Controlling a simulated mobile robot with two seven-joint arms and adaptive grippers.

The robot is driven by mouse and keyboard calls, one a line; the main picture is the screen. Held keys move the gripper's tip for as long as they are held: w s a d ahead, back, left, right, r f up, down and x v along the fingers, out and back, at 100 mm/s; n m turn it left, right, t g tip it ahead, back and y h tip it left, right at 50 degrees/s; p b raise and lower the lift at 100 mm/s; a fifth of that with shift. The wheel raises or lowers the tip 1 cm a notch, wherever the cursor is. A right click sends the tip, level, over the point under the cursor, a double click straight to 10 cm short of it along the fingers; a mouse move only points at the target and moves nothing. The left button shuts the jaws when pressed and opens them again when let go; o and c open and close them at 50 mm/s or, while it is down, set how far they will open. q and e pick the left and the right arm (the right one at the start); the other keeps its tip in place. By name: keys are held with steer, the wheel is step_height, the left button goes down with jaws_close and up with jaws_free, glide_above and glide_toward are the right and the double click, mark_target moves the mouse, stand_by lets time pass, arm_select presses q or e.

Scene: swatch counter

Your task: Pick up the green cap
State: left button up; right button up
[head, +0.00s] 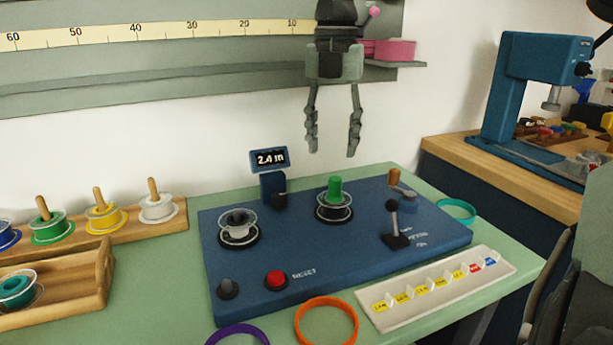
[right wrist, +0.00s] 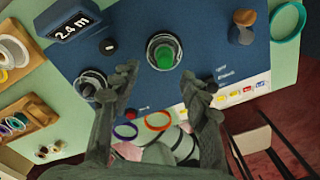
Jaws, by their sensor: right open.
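The green cap (head: 335,188) stands upright on a spool spindle on the blue machine panel (head: 300,262), right of the middle. It also shows in the right wrist view (right wrist: 163,57), seen from above, ringed by the clear spool. My right gripper (head: 332,150) hangs above the panel with its fingers pointing down, spread and empty, over and behind the cap in the head view. In the right wrist view the right gripper (right wrist: 170,82) has its fingertips on either side of the cap's spot, apart from it. My left gripper is not in view.
A second spool (head: 238,228), a display reading 2.4 m (head: 270,160), a lever (head: 395,225) and a red button (head: 276,280) are on the panel. An orange ring (head: 326,301) and a white label tray (head: 440,292) lie in front. Wooden spool racks stand left.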

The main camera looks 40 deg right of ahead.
mark_target(335, 179)
steer(key=shift+f, duration=0.35)
steer(key=f, duration=0.4)
steer(key=s+f, duration=0.1)
steer(key=f, duration=0.1)
steer(key=shift+d+f+p, duration=0.1)
steer(key=shift+p, duration=0.25)
steer(key=shift+f, duration=0.4)
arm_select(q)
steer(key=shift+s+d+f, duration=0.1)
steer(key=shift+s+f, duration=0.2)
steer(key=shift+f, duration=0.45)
arm_select(e)
steer(key=c, duration=0.9)
